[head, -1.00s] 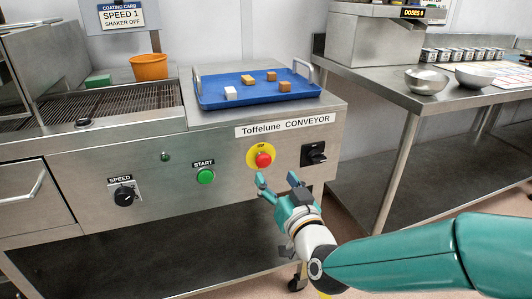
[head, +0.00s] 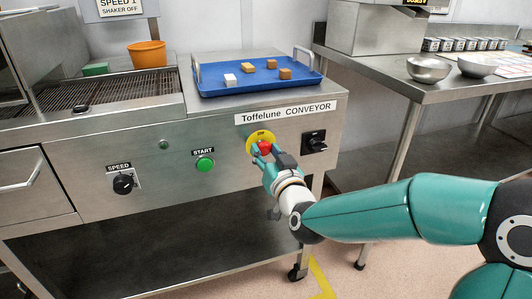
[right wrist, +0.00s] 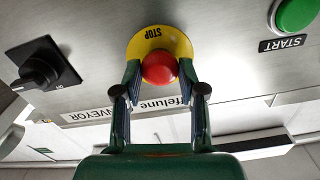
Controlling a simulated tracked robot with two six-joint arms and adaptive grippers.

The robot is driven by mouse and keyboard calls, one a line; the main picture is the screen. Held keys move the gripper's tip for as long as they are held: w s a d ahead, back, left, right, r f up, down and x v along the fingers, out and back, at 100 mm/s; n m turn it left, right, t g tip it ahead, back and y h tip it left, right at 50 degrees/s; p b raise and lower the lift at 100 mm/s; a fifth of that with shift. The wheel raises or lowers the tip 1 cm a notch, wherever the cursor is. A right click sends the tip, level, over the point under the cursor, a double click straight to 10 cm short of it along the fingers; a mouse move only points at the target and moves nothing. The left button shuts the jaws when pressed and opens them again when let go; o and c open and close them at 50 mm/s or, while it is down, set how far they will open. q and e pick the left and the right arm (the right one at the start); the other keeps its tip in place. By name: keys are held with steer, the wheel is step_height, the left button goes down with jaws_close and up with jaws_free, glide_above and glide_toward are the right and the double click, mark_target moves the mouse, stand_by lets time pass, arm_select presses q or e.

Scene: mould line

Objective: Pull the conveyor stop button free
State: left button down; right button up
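The red stop button (head: 265,147) sits on a yellow round plate (head: 256,136) marked STOP on the front of the steel conveyor (head: 225,150). My right gripper (head: 268,154) is right in front of the button and hides part of it. In the right wrist view the red button (right wrist: 159,67) lies between the two fingertips of my gripper (right wrist: 160,75). The fingers stand apart, one on each side of the button. Small gaps seem to show, and I cannot tell any firm contact. My left gripper is not in view.
A green start button (head: 205,164), a black speed knob (head: 124,184) and a black rotary switch (head: 314,142) share the panel. A blue tray (head: 215,97) with several small cubes stands on top, near an orange bucket (head: 147,54). A steel table (head: 400,92) with bowls stands right.

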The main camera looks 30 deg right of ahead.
jaws_close()
steer(key=shift+s+b, duration=0.45)
steer(key=shift+b, duration=0.1)
steer(key=o, duration=0.7)
jaws_free()
steer(key=shift+s+a, duration=0.1)
steer(key=s+a, duration=0.1)
steer(key=s, duration=0.6)
steer(key=shift+s+a, duration=0.15)
